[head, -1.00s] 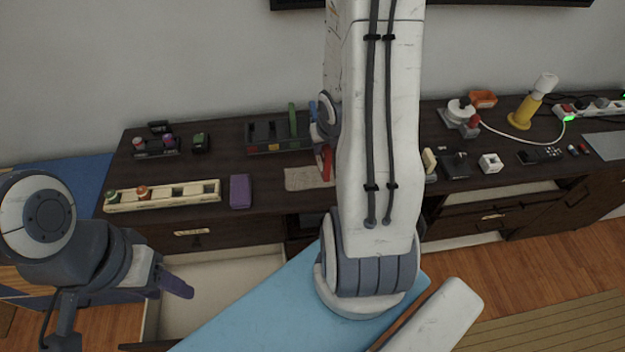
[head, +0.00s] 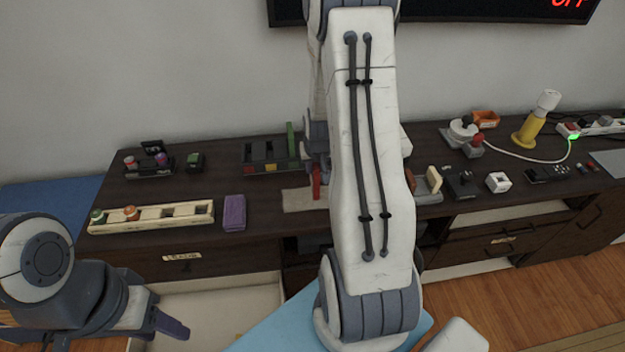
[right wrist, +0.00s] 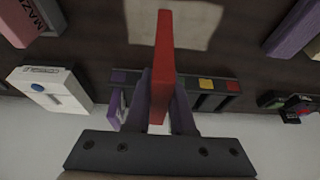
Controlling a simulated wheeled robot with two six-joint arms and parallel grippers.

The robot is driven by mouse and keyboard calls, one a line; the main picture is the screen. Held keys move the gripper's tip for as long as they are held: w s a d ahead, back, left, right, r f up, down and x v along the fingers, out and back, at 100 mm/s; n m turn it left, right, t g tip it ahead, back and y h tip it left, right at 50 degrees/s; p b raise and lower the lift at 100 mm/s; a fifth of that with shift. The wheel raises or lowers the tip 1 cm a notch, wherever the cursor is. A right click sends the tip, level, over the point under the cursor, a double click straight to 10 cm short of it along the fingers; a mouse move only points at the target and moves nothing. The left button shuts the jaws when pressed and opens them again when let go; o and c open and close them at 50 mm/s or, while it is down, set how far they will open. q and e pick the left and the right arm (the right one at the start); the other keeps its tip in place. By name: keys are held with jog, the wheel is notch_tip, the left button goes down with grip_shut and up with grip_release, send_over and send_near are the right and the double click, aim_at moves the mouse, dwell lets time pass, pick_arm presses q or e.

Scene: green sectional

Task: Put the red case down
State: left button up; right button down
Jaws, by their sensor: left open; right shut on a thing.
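The red case (right wrist: 165,60) is a thin, upright red slab in the right wrist view, held between the two fingers of my right gripper (right wrist: 161,100). A narrow red part of the case (head: 316,182) shows in the head view, just left of my right arm. It is over or at a pale beige mat (head: 298,199) on the dark cabinet top; I cannot tell whether it touches. The mat also shows in the right wrist view (right wrist: 190,28). My left gripper (head: 172,326) is low at the left, in front of the cabinet, open and empty.
Behind the mat stands a dark rack (head: 262,168) with coloured labels. A purple block (head: 234,213) and a cream slotted tray (head: 165,217) lie to the left. A white box (right wrist: 50,88) shows beside the gripper. My right arm hides part of the cabinet top.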

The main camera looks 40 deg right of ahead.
aim_at(312, 178)
jog(key=shift+w+a+f, duration=0.1)
jog(key=shift+w+f, duration=0.15)
jog(key=shift+w, duration=0.15)
notch_tip(312, 178, down, 4)
jog(key=shift+f, duration=0.1)
jog(key=shift+f, duration=0.1)
jog(key=c, duration=0.8)
grip_release()
jog(key=shift+o, duration=0.2)
